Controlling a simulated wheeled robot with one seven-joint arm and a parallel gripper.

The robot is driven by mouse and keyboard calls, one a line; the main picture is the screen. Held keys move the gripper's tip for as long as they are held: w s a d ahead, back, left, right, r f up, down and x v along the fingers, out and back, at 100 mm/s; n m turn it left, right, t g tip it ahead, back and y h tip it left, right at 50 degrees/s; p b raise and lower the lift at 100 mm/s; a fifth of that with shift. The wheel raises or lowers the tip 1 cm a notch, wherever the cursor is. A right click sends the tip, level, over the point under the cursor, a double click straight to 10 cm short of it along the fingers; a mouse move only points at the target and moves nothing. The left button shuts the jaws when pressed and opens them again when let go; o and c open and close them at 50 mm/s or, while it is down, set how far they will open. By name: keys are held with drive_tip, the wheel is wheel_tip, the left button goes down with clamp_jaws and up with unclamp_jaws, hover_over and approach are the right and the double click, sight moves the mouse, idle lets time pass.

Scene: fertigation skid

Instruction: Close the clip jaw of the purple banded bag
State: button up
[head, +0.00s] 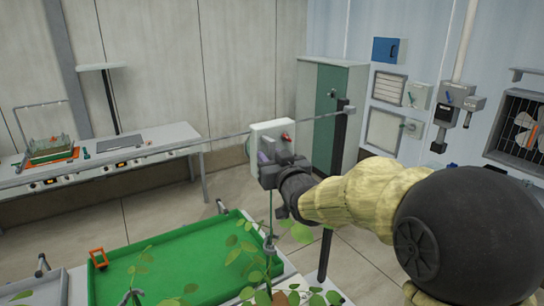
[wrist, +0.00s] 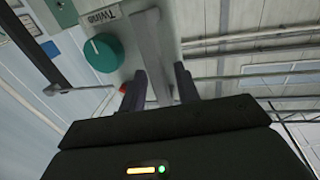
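I cannot make out a purple banded bag or its clip jaw in either view. In the head view my gripper (head: 266,160) is held above the far edge of the green tray, in front of a white box with a red knob. In the wrist view my two dark fingers (wrist: 160,88) stand apart. A flat grey bar (wrist: 150,45) shows between them, with no clear contact. Behind it is the box (wrist: 112,25) marked "Twine", with a green knob (wrist: 100,52) and a small red knob.
A taut line crosses behind my gripper to a dark post (head: 338,150). Leafy plants (head: 250,260) and an orange clip (head: 97,258) are at the green tray (head: 150,262). A long bench (head: 150,143) is at left; a green cabinet (head: 335,90) stands behind.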

clamp_jaws()
drive_tip(key=shift+f+b, duration=0.15)
drive_tip(key=shift+b, duration=0.15)
drive_tip(key=shift+w+d+b, duration=0.1)
drive_tip(key=shift+d+b, duration=0.05)
drive_tip(key=shift+b, duration=0.15)
drive_tip(key=shift+w+d, duration=0.15)
drive_tip(key=shift+d, duration=0.05)
unclamp_jaws()
